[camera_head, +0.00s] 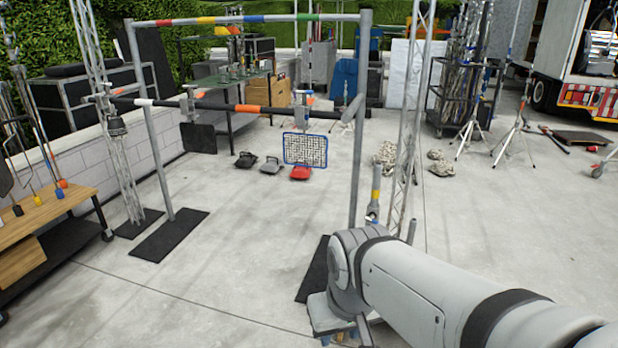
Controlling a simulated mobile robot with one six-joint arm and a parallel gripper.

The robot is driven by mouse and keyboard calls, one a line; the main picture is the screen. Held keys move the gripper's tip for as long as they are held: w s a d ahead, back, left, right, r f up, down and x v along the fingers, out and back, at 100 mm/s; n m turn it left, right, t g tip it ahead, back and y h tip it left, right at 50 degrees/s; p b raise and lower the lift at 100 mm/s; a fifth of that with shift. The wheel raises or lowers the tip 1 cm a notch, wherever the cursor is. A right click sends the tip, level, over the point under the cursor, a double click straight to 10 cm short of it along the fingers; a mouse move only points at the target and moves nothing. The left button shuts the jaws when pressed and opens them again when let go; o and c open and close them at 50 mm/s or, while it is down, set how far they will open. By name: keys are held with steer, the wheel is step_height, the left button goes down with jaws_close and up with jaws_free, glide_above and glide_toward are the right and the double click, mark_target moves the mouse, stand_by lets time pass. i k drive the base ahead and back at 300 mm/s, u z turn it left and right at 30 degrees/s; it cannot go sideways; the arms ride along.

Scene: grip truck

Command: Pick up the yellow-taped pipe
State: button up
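A short grey pipe with a yellow tape band (376,186) is upright beside the truss tower, right of the frame's right post. Its lower end is near a small blue and white part just above my arm; what holds it is unclear. My gripper (343,335) is at the bottom edge, below and left of this pipe and apart from it. It is partly cut off and partly behind my wrist, so its fingers do not show clearly. The frame's top bar (270,18) also has a yellow band, among red, blue and green ones.
The pipe frame's post (360,130) and the lattice truss (406,140) stand close to the pipe. A black base plate (170,235) lies at the left. A wooden-topped bench (40,215) stands far left.

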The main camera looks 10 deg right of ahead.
mark_target(377, 167)
steer(key=i, duration=0.9)
steer(key=z, duration=0.55)
steer(key=i, duration=0.55)
steer(key=z, duration=0.5)
